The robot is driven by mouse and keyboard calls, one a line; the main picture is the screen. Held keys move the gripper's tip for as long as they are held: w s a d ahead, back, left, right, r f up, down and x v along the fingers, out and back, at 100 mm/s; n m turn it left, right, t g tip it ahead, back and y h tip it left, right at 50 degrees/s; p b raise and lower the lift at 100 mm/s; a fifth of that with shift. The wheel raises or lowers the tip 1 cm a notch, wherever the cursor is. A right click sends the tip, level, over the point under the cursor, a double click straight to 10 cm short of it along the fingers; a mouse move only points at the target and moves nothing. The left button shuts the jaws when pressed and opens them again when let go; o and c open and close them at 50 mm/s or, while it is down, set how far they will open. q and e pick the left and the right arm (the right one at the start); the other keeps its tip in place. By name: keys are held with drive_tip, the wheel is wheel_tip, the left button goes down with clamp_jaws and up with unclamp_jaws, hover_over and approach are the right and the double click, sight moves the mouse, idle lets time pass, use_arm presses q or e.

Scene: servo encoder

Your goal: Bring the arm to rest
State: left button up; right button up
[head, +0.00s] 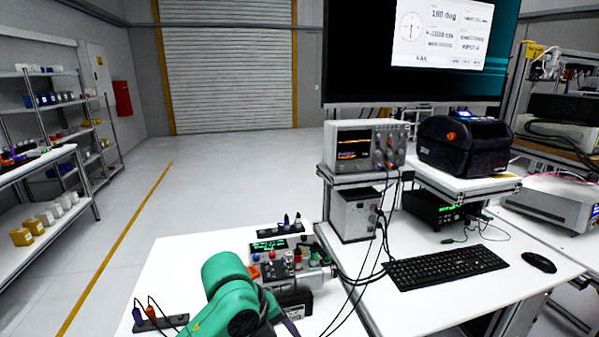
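One of my arms, a green link with a dark joint, rises from the bottom edge of the head view, left of the middle. It stands in front of the white table (185,262) and covers part of it. I cannot make out a gripper or fingertips on it, and I cannot tell whether it holds anything. My other arm does not show. A black box with a pale label (294,303) sits close to the link's right side.
A strip with upright probes (280,228) lies at the table's back, another (152,321) at front left. Cables hang right of the setup. An oscilloscope (364,146), black printer (465,146), keyboard (446,267) and mouse (539,262) stand right.

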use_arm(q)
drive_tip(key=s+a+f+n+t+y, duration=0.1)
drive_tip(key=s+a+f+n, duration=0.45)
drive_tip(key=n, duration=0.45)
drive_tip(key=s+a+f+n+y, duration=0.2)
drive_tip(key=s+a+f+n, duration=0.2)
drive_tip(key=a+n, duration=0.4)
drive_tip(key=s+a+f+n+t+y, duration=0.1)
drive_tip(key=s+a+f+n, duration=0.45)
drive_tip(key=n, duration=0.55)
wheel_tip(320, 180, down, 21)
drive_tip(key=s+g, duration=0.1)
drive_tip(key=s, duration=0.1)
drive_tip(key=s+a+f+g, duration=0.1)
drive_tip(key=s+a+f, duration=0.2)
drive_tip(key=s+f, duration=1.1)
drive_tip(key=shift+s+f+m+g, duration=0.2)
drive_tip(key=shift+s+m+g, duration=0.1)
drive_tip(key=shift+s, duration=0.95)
